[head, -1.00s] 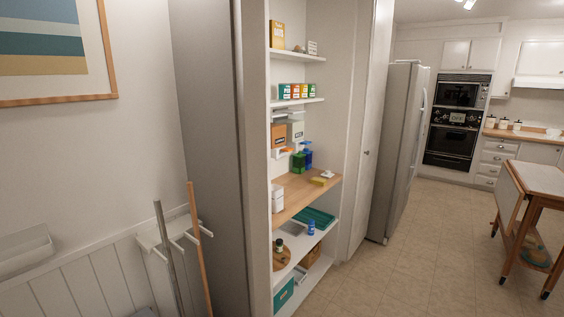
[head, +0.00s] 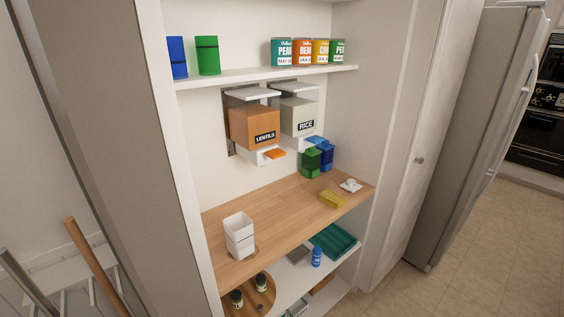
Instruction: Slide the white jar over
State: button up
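A white, squarish jar-like container (head: 239,238) stands at the left front of the wooden counter (head: 285,208) in the pantry alcove. It looks like two white pieces stacked, with an open-looking top. I cannot tell for sure that it is the white jar. My gripper is not in view.
Lentils (head: 255,126) and rice (head: 298,115) dispensers hang above the counter. Green (head: 311,163) and blue (head: 327,156) containers, a yellow block (head: 331,199) and a small white item (head: 350,185) are further right. The counter's middle is clear. Broom handles (head: 92,266) stand at left.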

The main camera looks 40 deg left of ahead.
aim_at(240, 237)
jog(key=i, duration=2.05)
jog(key=u, duration=3.95)
jog(key=i, duration=0.5)
jog(key=u, duration=0.05)
